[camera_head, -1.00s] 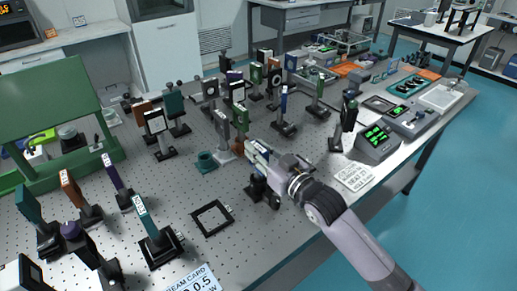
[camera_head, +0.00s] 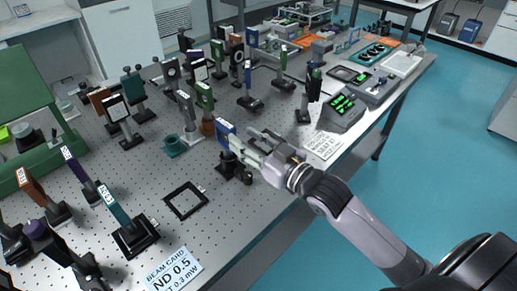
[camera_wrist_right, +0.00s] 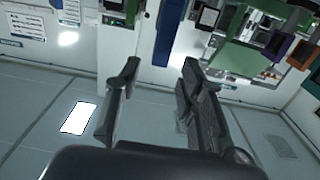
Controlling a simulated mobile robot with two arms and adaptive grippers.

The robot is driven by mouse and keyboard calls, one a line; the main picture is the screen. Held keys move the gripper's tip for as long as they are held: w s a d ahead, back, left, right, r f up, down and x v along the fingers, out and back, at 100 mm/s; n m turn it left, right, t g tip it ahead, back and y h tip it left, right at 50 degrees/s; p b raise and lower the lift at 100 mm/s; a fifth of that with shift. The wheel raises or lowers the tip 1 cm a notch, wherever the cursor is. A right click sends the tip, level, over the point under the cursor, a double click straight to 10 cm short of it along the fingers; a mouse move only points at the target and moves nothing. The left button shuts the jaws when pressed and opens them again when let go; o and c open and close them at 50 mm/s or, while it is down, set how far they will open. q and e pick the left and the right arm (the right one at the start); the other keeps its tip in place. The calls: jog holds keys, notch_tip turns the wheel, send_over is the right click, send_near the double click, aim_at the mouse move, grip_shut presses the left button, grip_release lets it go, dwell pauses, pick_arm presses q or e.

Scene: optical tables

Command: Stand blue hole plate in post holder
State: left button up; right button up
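The blue hole plate (camera_head: 226,133) stands upright above a black post holder (camera_head: 231,163) near the front edge of the optical table. It appears seated there, though the join is partly hidden. My right gripper (camera_head: 248,142) is just right of the plate, fingers pointing at it. In the right wrist view the blue plate (camera_wrist_right: 168,32) shows as a narrow strip beyond the gap between the spread fingertips (camera_wrist_right: 160,70). The gripper looks open and empty, apart from the plate. My left gripper is out of view.
A black square frame (camera_head: 186,200) lies flat at the front left, and a teal cup (camera_head: 174,146) stands behind it. Several upright mounted plates stand farther back. A white label card (camera_head: 324,146) and a dark device with green displays (camera_head: 346,107) are to the right.

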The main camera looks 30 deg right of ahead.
jog(key=shift+v, duration=2.05)
